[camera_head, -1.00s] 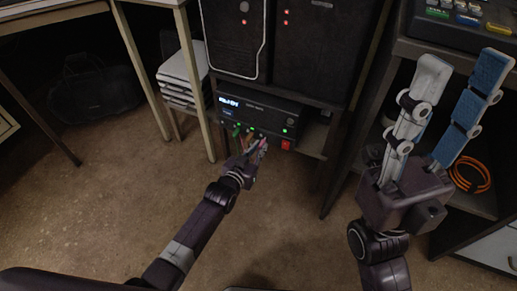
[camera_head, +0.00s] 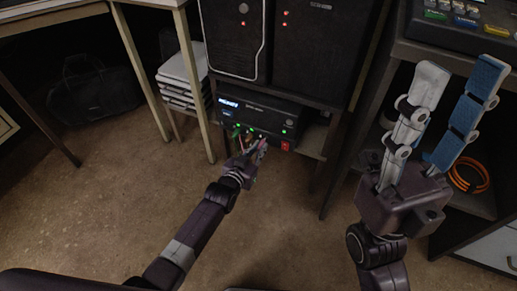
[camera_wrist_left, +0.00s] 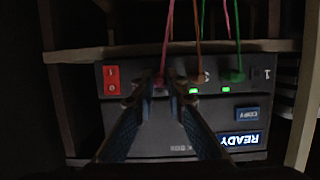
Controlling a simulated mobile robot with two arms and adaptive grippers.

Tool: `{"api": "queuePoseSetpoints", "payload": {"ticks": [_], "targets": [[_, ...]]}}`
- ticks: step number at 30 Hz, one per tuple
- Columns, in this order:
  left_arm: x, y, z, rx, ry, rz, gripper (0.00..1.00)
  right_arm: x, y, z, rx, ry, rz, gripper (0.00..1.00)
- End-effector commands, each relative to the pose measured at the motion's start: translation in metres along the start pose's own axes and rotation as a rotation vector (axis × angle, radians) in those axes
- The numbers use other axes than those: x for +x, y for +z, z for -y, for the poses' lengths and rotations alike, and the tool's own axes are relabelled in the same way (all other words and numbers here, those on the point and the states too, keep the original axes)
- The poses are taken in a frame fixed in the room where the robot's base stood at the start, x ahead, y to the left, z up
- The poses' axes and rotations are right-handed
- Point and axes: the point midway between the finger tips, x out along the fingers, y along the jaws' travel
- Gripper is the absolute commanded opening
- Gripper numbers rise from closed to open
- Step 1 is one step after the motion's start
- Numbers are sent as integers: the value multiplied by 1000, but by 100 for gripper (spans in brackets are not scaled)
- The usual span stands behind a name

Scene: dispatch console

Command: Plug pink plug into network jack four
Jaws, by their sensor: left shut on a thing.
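The network box (camera_head: 270,110) stands on a low shelf; its jack row also shows upside down in the left wrist view (camera_wrist_left: 180,115). My left gripper (camera_head: 258,150) is at the box's front, its fingers shut on the pink plug (camera_wrist_left: 160,83), with a pink cable rising from it. The plug is at the jack row, beside an orange cable's plug (camera_wrist_left: 198,77) and a green cable's plug (camera_wrist_left: 236,76). The fingers partly hide the pink plug and its jack, so I cannot tell how deep it sits. My right gripper (camera_head: 455,75) is open and empty, fingers wide apart.
A red switch (camera_wrist_left: 111,80) is on the box near the plug. Dark cabinets (camera_head: 325,45) stand above it. A stack of pale items (camera_head: 183,80) is at left. A console desk (camera_head: 440,52) with an orange cable coil (camera_head: 470,176) below is at right.

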Motion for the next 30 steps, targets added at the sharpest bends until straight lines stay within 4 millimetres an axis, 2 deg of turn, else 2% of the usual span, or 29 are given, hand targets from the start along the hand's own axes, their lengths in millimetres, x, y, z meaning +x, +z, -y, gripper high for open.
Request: {"api": "queuePoseSetpoints", "payload": {"ticks": [24,30], "targets": [[4,-2,0,0,0,1,0,5,-2,0,0,-5,-12,40],[5,-2,0,0,0,0,0,-1,0,0,1,0,7,40]]}}
